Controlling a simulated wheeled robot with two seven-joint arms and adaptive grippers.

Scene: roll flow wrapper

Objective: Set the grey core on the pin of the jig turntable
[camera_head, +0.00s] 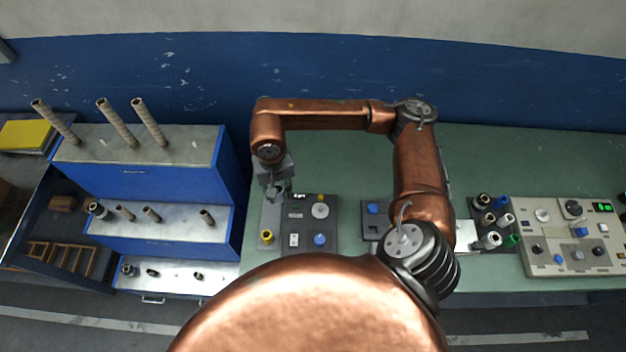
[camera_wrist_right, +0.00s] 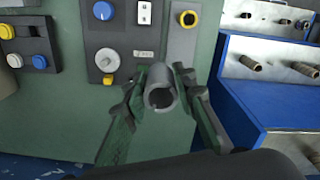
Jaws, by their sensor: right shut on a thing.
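My right gripper (camera_wrist_right: 160,100) is shut on the grey core (camera_wrist_right: 161,90), a short hollow tube seen nearly end-on in the right wrist view, with its open end facing the camera. In the head view my right gripper (camera_head: 278,190) hangs over the far end of a narrow grey plate (camera_head: 268,222) with a yellow knob. That plate also shows behind the core in the wrist view (camera_wrist_right: 183,42). My left gripper is not in view.
A dark control box (camera_head: 309,222) with a grey disc and a blue knob adjoins the plate. Blue stepped shelves (camera_head: 160,180) with several tubes stand at left. A rack of coloured rolls (camera_head: 492,222) and a beige panel (camera_head: 570,238) are at right. The green bench (camera_head: 490,160) is clear behind them.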

